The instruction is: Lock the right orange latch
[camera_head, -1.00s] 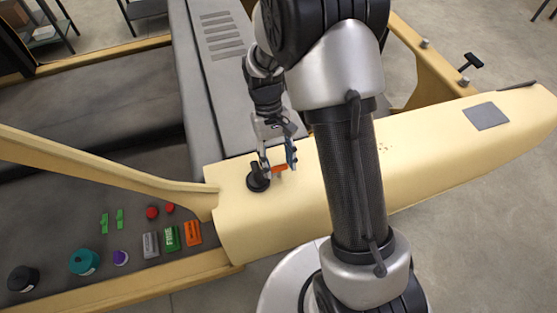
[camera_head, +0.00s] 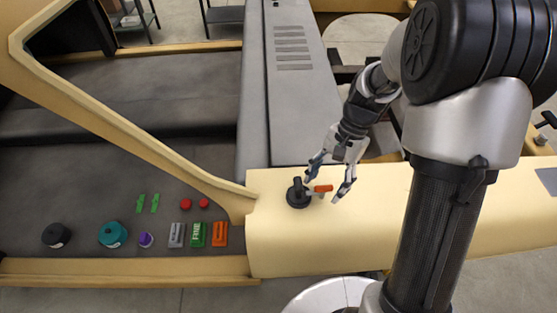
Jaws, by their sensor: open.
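One orange latch handle (camera_head: 323,188) shows on the cream panel, just right of a black round knob (camera_head: 298,193). My gripper (camera_head: 328,186) is open, with its two fingers apart on either side of the orange handle. The left fingertip is close to the black knob and the right fingertip is to the right of the handle. I cannot tell whether either finger touches the handle. No second orange latch is clearly seen.
On the grey floor of the shell at left lie a black disc (camera_head: 56,235), a teal disc (camera_head: 113,234), a purple piece (camera_head: 146,239), red buttons (camera_head: 186,203), and grey, green and orange blocks (camera_head: 220,234). A cream beam (camera_head: 140,135) slants above them.

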